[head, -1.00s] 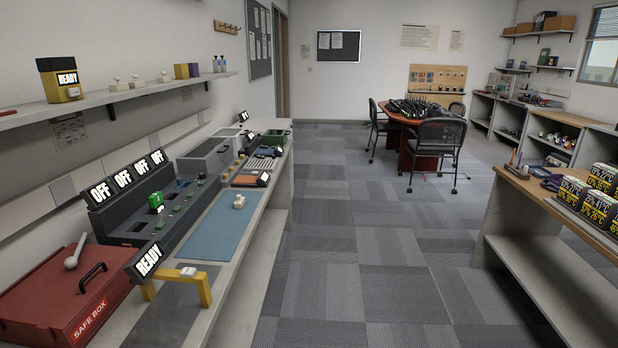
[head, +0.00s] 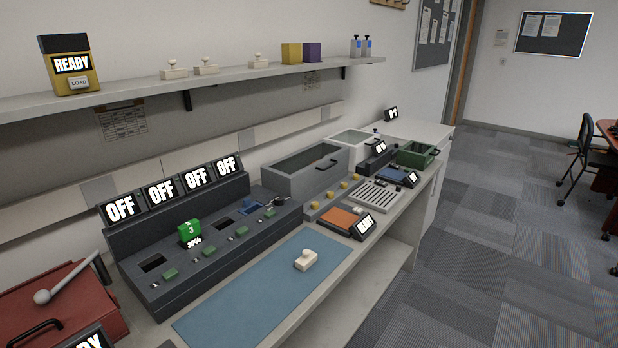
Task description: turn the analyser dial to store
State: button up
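My gripper is not in view. I cannot make out for certain which device is the analyser, and no dial marked "store" can be read. A dark grey bench unit (head: 215,280) with several OFF displays stands on the left counter. A green block marked 3 (head: 190,232) sits in one of its slots. Behind it is a grey box unit with yellow knobs (head: 343,186) along its front. Part of another READY display (head: 88,340) shows at the bottom left.
A blue mat (head: 240,312) lies along the counter front with a white handled piece (head: 306,260) on it. A red box (head: 75,312) is at the lower left. A green bin (head: 417,155) stands at the counter's far end.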

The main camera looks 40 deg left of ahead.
aim_at(279, 200)
jog(key=i+l+u, duration=0.1)
jog(key=i+u, duration=0.35)
jog(key=i+l+u, duration=0.4)
jog(key=i, duration=0.15)
jog(key=i+l+u, duration=1.05)
jog(key=l+u, duration=0.25)
jog(key=l, duration=0.3)
jog(key=i+l+u, duration=0.15)
jog(key=l+u, duration=0.25)
jog(key=l, duration=0.3)
